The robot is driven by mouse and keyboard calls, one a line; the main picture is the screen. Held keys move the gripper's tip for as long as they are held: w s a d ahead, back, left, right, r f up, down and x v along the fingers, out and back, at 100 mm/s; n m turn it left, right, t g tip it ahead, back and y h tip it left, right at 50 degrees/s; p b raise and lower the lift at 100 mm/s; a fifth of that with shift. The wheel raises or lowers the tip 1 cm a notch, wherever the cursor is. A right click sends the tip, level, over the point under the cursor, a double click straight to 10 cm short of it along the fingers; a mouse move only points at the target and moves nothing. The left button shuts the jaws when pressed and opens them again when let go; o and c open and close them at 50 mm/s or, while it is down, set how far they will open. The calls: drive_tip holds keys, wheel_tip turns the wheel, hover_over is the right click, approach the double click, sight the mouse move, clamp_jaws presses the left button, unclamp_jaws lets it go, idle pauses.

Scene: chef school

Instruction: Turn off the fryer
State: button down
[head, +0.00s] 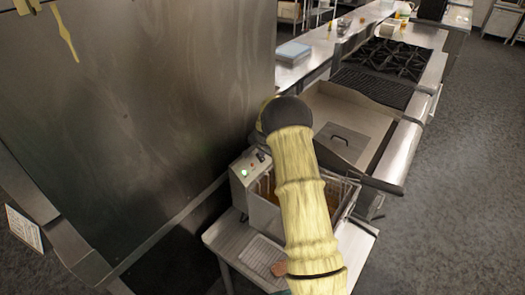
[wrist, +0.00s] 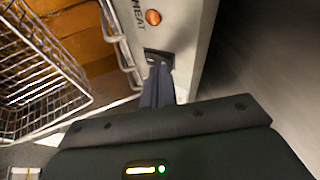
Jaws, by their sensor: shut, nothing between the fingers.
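The fryer (head: 243,180) stands at the centre of the head view, partly hidden behind my arm. The fingers are hidden in the head view.
A wire fry basket (wrist: 35,75) hangs over orange-brown oil (wrist: 85,35) beside the panel. A tall steel wall (head: 130,100) stands left of the fryer. A counter with a black stove top (head: 390,60) runs behind it. Open floor (head: 450,180) lies to the right.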

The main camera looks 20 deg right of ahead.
drive_tip(key=shift+f, duration=0.1)
drive_tip(key=shift+w+a+f+b, duration=0.15)
drive_tip(key=shift+w+b, duration=0.05)
drive_tip(key=shift+b, duration=0.25)
drive_tip(key=shift+s+d+f+b, duration=0.15)
drive_tip(key=shift+s+d+b, duration=0.25)
drive_tip(key=shift+s, duration=0.2)
